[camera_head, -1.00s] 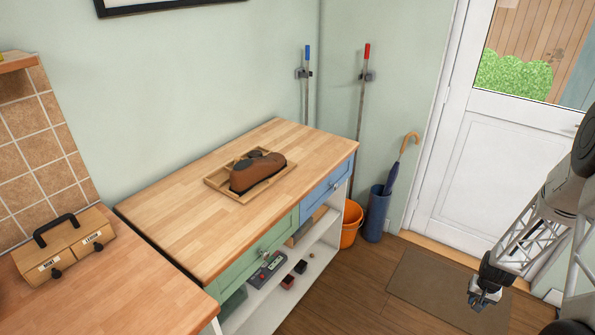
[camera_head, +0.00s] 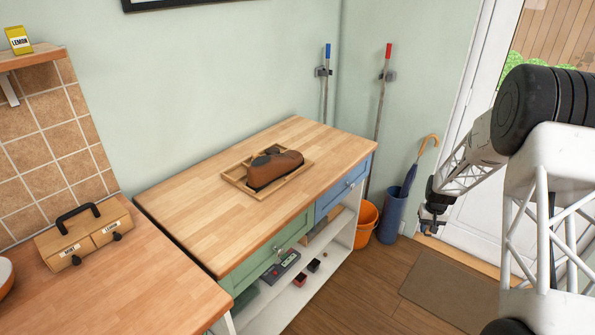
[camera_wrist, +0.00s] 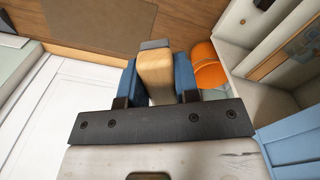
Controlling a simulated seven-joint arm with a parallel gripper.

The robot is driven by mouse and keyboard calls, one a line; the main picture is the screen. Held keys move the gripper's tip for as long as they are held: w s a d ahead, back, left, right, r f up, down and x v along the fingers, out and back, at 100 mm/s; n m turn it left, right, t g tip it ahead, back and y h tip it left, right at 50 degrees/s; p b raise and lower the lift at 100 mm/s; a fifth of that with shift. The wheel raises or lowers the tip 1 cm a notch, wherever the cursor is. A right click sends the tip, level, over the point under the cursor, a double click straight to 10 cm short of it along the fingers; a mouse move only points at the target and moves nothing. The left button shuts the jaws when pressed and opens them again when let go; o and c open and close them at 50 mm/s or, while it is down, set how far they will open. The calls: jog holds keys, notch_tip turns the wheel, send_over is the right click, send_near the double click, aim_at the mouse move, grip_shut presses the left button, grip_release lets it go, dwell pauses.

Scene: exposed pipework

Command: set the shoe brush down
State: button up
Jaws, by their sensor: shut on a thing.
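My gripper (camera_head: 430,226) hangs at the right of the head view, in front of the door side and close to the umbrella stand in the picture. In the wrist view my gripper (camera_wrist: 155,88) is shut on a pale wooden block, the shoe brush (camera_wrist: 157,72), with a grey strip at its far end. Its bristles cannot be made out there, and the brush is too small to tell in the head view. A wooden tray (camera_head: 233,180) with dividers lies on the worktop (camera_head: 190,215), well left of my gripper. A brown shoe (camera_head: 275,170) rests in it.
Bare worktop surrounds the tray. An orange bucket (camera_head: 366,224) and a blue umbrella stand (camera_head: 391,217) are on the floor by the worktop's right end. Open shelves (camera_head: 315,275) hold small items below. A wooden box with a black handle (camera_head: 85,238) sits on the left counter.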

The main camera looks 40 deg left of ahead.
jog(key=s+a+r+n, duration=0.2)
jog(key=a+r, duration=0.4)
jog(key=a, duration=0.5)
jog(key=s+a+r+n, duration=0.1)
jog(key=s+a+r, duration=0.2)
jog(key=a+r, duration=0.55)
jog(key=s+a+r+n, duration=0.2)
jog(key=a+r, duration=0.1)
jog(key=a, duration=1)
jog(key=s+a+r+n, duration=0.1)
jog(key=s+a+r, duration=0.1)
jog(key=s+a, duration=0.2)
jog(key=s+a+r+n, duration=0.1)
jog(key=s+a+r, duration=0.2)
jog(key=a, duration=0.5)
jog(key=s+a+r+n, duration=0.1)
jog(key=s+a+r, duration=0.1)
jog(key=s+a, duration=0.4)
jog(key=shift+a+r+n, duration=0.3)
jog(key=shift+r, duration=0.05)
jog(key=s+a+r+n, duration=0.2)
jog(key=s+a+n, duration=0.1)
jog(key=s+a, duration=0.9)
jog(key=shift+s+a+r+n, duration=0.15)
jog(key=shift+s+n, duration=0.25)
jog(key=shift+s, duration=0.75)
jog(key=shift+f, duration=3.15)
jog(key=shift+f, duration=0.1)
